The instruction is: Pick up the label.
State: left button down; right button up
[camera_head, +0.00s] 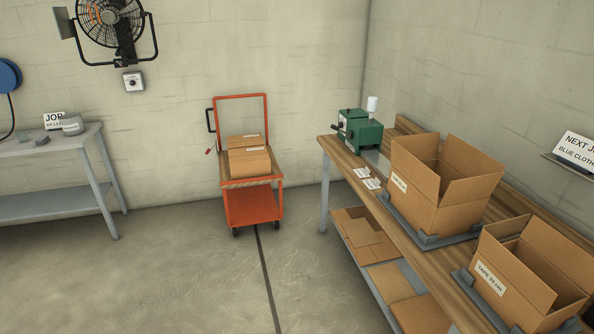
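Two small white labels with dark print lie near the left edge of the wooden workbench, one label (361,172) slightly behind the other label (372,183). They lie close together, in front of a green machine (362,133). Another white label (399,182) is stuck on the large open carton (428,204), and one more (491,276) is on the nearer open carton (510,287). Which label the task means I cannot tell. Neither of my grippers shows in the head view.
The wooden workbench (455,264) runs along the right, with flattened cardboard on its lower shelf. An orange cart (252,203) with closed boxes stands at the back wall. A grey table (50,146) is at the left. The floor (185,270) between is clear.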

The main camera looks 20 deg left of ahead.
aim_at(361, 173)
jog(key=u, duration=0.3)
jog(key=z, duration=2.05)
jog(key=u, duration=2.05)
jog(key=i+j+z, duration=0.1)
jog(key=z, duration=0.55)
jog(key=i+j+z, duration=0.15)
jog(key=i+j, duration=0.15)
jog(key=i+j+z, duration=0.2)
jog(key=j, duration=0.25)
jog(key=i+j+z, duration=0.15)
jog(key=i+j, duration=0.2)
jog(key=i+j+z, duration=0.15)
jog(key=j, duration=0.35)
jog(key=i, duration=0.05)
